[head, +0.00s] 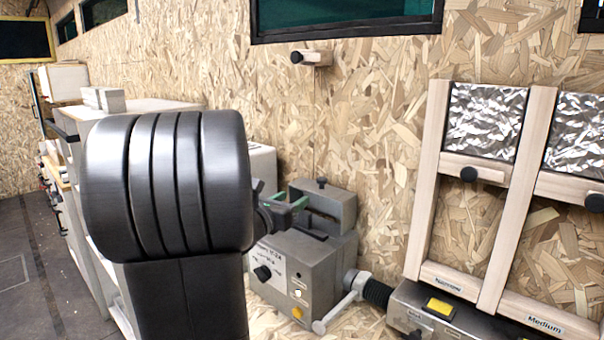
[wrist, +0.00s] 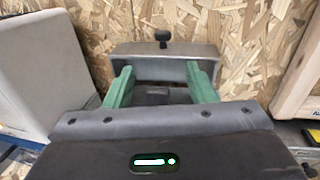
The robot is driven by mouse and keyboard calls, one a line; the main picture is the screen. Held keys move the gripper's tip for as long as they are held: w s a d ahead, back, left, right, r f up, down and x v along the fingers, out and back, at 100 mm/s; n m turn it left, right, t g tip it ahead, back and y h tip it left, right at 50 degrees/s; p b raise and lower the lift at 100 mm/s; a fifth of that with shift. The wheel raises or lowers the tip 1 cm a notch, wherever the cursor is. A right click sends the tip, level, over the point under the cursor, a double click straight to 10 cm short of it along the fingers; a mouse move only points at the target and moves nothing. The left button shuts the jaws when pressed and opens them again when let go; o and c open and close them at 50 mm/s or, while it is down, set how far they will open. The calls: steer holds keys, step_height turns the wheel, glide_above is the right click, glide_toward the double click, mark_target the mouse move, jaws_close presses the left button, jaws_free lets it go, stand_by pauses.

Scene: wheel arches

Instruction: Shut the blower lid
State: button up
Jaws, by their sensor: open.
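The blower is a grey box (head: 308,268) with a label, knobs and buttons on its front, against the chipboard wall. Its grey lid (head: 345,205) stands raised at the back of the box, hollow side toward my gripper, with a black knob (head: 322,183) on its upper edge. In the wrist view the lid (wrist: 125,50) and its knob (wrist: 162,38) are straight ahead. My gripper (head: 290,206) is open and empty above the box, in front of the lid. Its green fingers (wrist: 160,75) are spread in the wrist view; contact with the lid cannot be told. My arm hides the blower's left part.
A black hose (head: 376,292) and a pale handle (head: 338,312) sit right of the blower. Wooden frames with foil panels (head: 485,122) lean at the right. A pale box (wrist: 40,75) stands close on the left in the wrist view. A wooden peg (head: 312,58) juts from the wall above.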

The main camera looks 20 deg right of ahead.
mark_target(319, 182)
steer(key=shift+m, duration=0.3)
steer(key=p+x, duration=0.3)
steer(key=x, duration=1.1)
steer(key=shift+s+d+r, duration=0.1)
steer(key=shift+s+d, duration=0.05)
steer(key=shift+s, duration=0.05)
jaws_close()
